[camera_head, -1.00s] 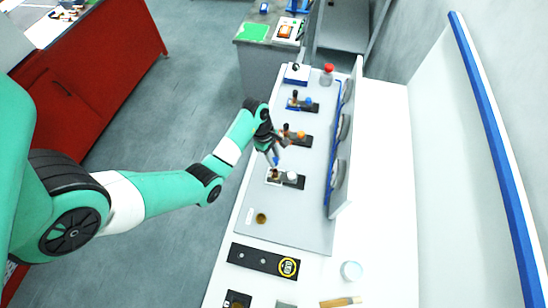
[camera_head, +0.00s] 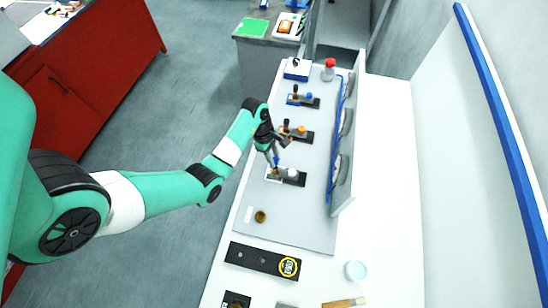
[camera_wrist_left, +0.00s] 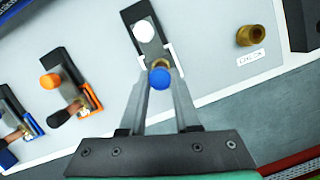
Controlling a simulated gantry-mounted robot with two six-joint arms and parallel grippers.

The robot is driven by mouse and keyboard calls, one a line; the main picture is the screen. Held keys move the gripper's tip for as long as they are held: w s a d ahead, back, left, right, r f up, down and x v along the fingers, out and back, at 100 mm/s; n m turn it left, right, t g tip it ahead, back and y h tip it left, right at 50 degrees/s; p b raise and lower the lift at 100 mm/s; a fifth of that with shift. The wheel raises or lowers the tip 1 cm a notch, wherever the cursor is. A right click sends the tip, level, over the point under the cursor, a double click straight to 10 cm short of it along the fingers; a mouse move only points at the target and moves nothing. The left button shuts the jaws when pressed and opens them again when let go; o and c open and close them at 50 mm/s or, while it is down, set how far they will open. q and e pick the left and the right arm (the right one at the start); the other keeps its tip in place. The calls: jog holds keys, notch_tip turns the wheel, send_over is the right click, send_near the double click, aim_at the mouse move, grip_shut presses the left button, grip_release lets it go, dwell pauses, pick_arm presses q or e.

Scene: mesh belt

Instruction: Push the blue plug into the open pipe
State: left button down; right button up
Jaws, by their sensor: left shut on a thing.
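My left gripper (camera_head: 277,164) is shut on the blue plug, over the nearest dark block (camera_head: 283,175) with a white knob (camera_head: 292,173). In the left wrist view the blue plug (camera_wrist_left: 160,78) sits between the fingertips of that gripper (camera_wrist_left: 160,72). A brass-coloured part (camera_wrist_left: 158,64), perhaps the open pipe's mouth, shows just behind the plug, inside a white bracket at the block's end. The plug hides most of it, so I cannot tell whether they touch. My right gripper is not in view.
Two similar blocks, one with an orange knob (camera_head: 302,130) and one with a blue knob (camera_head: 309,97), stand farther back on the grey board. A brass ring (camera_head: 260,217) by a small label lies nearer. An upright panel (camera_head: 347,140) bounds the right side.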

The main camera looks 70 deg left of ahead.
pick_arm(q)
jog(key=shift+f, duration=0.1)
dwell(0.8)
jog(key=shift+f+b, duration=0.35)
jog(key=shift+b, duration=0.15)
jog(key=shift+f+b, duration=1)
jog(key=shift+f, duration=0.05)
jog(key=c, duration=0.6)
grip_release()
jog(key=shift+o, duration=0.2)
jog(key=shift+r, duration=0.1)
jog(key=p+v, duration=0.7)
jog(key=v, duration=0.4)
jog(key=shift+r, duration=0.3)
